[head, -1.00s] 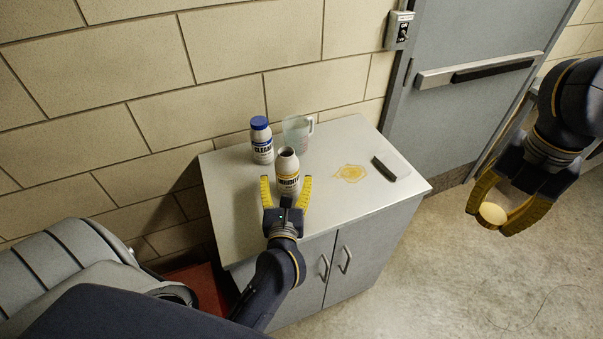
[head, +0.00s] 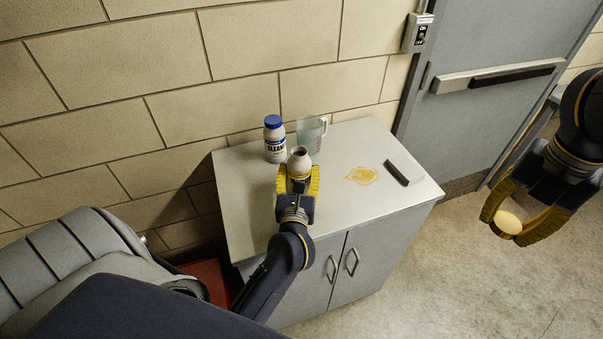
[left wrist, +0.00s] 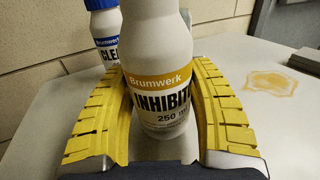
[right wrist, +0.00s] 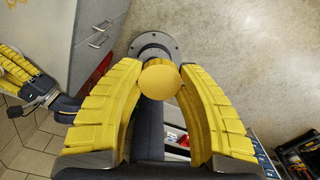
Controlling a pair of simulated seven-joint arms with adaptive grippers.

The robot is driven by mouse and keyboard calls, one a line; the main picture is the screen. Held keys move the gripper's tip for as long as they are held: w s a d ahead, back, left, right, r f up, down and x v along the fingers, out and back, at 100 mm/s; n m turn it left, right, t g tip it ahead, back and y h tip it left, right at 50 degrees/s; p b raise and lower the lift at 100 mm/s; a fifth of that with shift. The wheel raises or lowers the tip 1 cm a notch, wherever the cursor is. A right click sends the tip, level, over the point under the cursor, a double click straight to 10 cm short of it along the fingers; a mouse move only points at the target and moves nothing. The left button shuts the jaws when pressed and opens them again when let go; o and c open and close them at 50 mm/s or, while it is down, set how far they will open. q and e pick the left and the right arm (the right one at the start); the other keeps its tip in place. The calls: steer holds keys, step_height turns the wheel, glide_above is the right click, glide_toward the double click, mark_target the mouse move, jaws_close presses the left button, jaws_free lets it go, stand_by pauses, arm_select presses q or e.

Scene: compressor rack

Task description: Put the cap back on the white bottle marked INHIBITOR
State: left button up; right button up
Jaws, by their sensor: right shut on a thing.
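The white INHIBITOR bottle (head: 299,162) stands upright and uncapped on the cabinet top, its dark mouth showing in the head view. Its yellow-banded label faces my left gripper in the left wrist view (left wrist: 160,82). My left gripper (head: 298,176) has its fingers on both sides of the bottle, close to its walls; firm contact is not clear. My right gripper (head: 512,226) is shut on a round yellowish cap (head: 508,222), held out over the floor, right of the cabinet. The cap also shows between the fingertips in the right wrist view (right wrist: 159,82).
A blue-capped white CLEANER bottle (head: 274,140) stands just behind left of the INHIBITOR bottle. A clear measuring jug (head: 311,134) is behind it. A yellow puddle (head: 361,176) and a dark eraser-like block (head: 398,172) lie right on the cabinet top (head: 345,205). The wall is close behind.

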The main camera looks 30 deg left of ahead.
arm_select(q)
steer(key=c, duration=0.7)
steer(key=shift+c, duration=0.2)
steer(key=shift+r, duration=0.2)
steer(key=shift+r, duration=1.25)
steer(key=shift+r+v, duration=0.2)
steer(key=shift+v, duration=8.6)
steer(key=shift+s+d, duration=0.1)
steer(key=shift+s, duration=0.1)
